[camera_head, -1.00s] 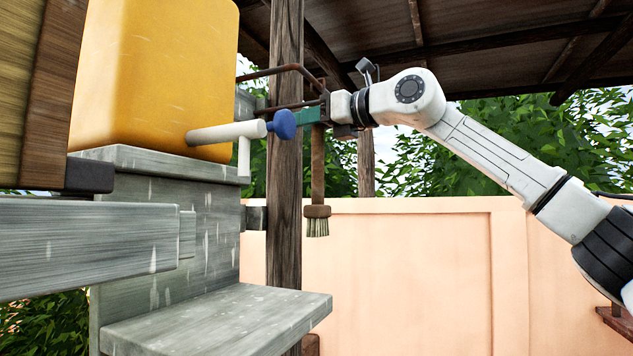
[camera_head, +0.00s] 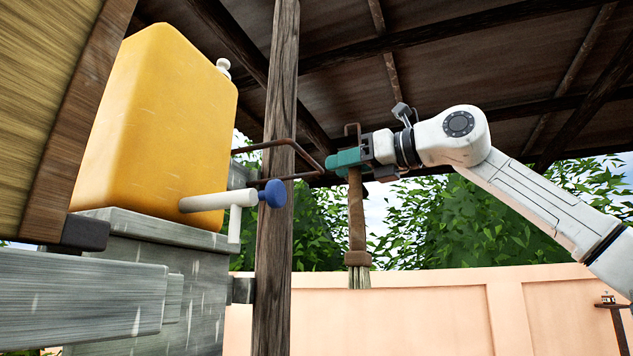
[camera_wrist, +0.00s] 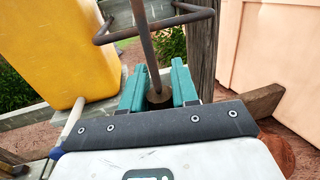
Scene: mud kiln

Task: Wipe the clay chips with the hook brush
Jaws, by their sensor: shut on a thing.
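The hook brush (camera_head: 356,215) hangs upright with its brown handle down and its pale bristles at the bottom. A thin hook shows at its top. My gripper (camera_head: 347,160), with teal fingers, is shut on the upper handle. In the wrist view the fingers of my gripper (camera_wrist: 158,88) stand on both sides of a brown rod. The brush is in the air, right of the wooden post. I see no clay chips in either view.
A rusty metal bracket (camera_head: 290,145) reaches from the post (camera_head: 277,220) close to my fingers. A peach wall (camera_head: 400,310) stands behind.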

